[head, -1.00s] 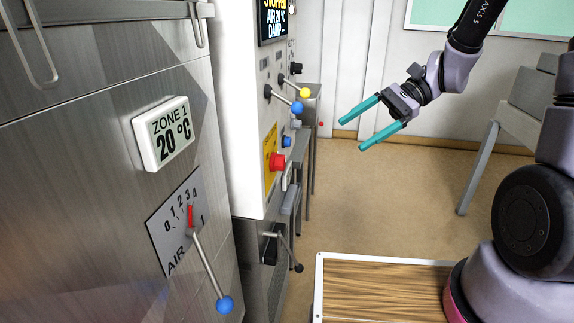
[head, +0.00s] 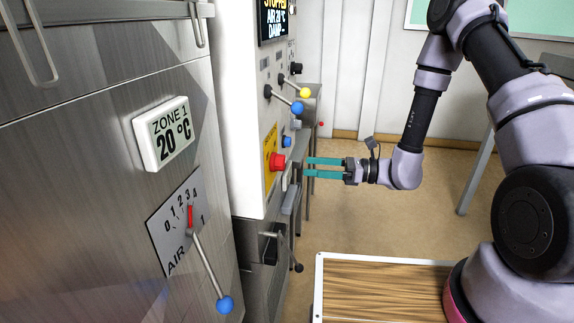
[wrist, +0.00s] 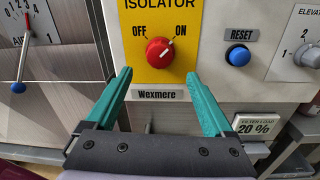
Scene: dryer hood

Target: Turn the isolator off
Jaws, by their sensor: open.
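The isolator is a red round knob (wrist: 160,52) on a yellow plate (wrist: 188,14) marked OFF at left and ON at right. Its white mark slants up and right, toward ON. The knob also shows in the head view (head: 277,162), sticking out from the white panel. My gripper (head: 308,167) is open and empty, its teal fingers pointing left at the panel, just short of the knob. In the wrist view my gripper (wrist: 161,76) has one finger on each side and below the knob, which appears centred between the tips. I see no contact.
A blue RESET button (wrist: 238,56) is right of the isolator. Levers with yellow (head: 304,92) and blue (head: 297,107) knobs stick out above it. A steel front with an AIR lever (head: 208,270) stands at left. A wood-topped surface (head: 380,290) is below.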

